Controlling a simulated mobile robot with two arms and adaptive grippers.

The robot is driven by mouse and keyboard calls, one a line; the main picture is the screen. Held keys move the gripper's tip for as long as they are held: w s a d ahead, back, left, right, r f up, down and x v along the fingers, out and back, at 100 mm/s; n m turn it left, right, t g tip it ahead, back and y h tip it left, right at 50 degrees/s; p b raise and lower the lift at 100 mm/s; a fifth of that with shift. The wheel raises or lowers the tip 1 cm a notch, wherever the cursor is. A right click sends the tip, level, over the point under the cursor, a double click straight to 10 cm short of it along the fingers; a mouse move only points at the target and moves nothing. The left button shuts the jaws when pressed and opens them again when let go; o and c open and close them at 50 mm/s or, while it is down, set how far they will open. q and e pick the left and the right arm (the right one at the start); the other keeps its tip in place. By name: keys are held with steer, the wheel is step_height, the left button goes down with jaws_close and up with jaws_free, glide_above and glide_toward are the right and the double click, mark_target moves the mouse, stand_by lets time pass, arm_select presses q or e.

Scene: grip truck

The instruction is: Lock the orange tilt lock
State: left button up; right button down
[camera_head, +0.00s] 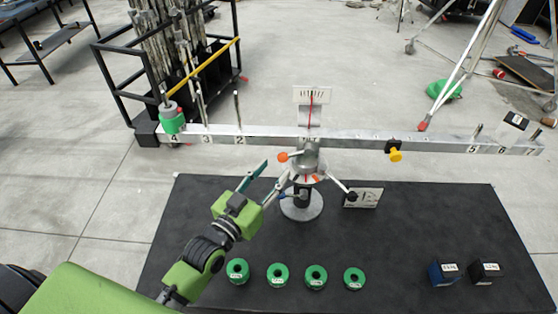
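A grey balance beam (350,139) spans the view on a metal stand (302,207). At its hub, just below the "TILT" label, a short lever ends in an orange knob (283,157), which looks like the tilt lock. My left gripper (272,171) reaches up from the lower left, with its green body below and left of the hub. Its two fingers are spread, one on each side of a gap. The fingertips are close to the orange knob; I cannot tell whether they touch it. No object shows between them. My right gripper is out of view.
Other handles surround the stand, including a black-tipped one (352,196). Green weights (277,275) and dark blocks (443,274) lie on the black table (400,240). A green weight (172,121) sits on the beam's left end. A yellow knob (395,152) hangs right.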

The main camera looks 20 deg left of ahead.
mark_target(281, 161)
arm_select(q)
steer(key=shift+x, duration=1.85)
steer(key=shift+s, duration=0.1)
jaws_close()
steer(key=shift+r, duration=0.1)
